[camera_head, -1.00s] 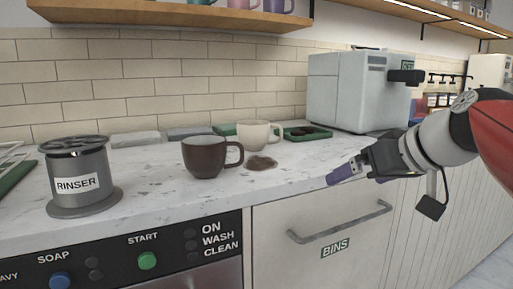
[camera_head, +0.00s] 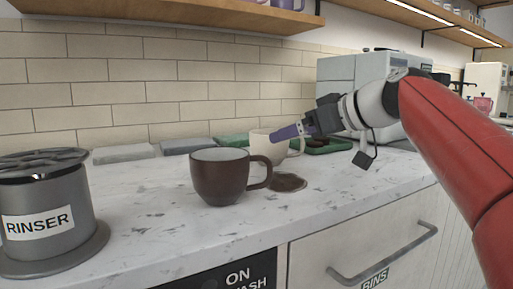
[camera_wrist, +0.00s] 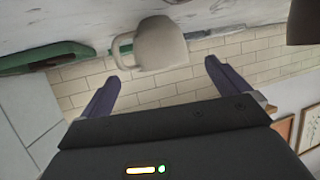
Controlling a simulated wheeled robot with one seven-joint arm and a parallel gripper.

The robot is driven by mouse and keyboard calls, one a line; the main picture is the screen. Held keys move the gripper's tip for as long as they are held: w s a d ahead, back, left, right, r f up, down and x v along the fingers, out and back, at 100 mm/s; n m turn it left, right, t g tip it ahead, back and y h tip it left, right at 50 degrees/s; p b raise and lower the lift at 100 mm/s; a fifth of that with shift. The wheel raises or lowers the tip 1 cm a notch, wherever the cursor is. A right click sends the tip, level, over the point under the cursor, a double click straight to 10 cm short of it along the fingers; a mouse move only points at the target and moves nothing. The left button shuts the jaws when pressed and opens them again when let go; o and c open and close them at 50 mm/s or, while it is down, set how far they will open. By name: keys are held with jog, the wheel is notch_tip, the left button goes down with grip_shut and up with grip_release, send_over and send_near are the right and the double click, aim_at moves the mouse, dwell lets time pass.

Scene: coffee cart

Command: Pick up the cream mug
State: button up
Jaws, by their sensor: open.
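The cream mug (camera_head: 262,143) stands upright on the white speckled counter, behind the brown mug and partly hidden by my gripper in the head view. In the wrist view the cream mug (camera_wrist: 160,45) appears upside down, its handle on the left. It lies ahead of and between my fingers, not touching them. My gripper (camera_head: 280,134) reaches in from the right above the counter. In the wrist view my gripper (camera_wrist: 160,82) has its purple fingers spread apart with nothing between them.
A dark brown mug (camera_head: 222,178) stands in front, with a brown spill (camera_head: 288,183) beside it. A grey rinser (camera_head: 45,215) is at the left. Folded cloths (camera_head: 125,153) and a green tray (camera_head: 325,146) lie by the tiled wall. A coffee machine (camera_head: 340,72) stands behind my arm.

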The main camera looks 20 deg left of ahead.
aim_at(277, 148)
jog(key=x, duration=0.5)
jog(key=r+p+x, duration=0.1)
jog(key=x, duration=0.2)
jog(key=shift+w+a, duration=0.15)
jog(key=shift+a, duration=0.15)
jog(key=c, duration=1.2)
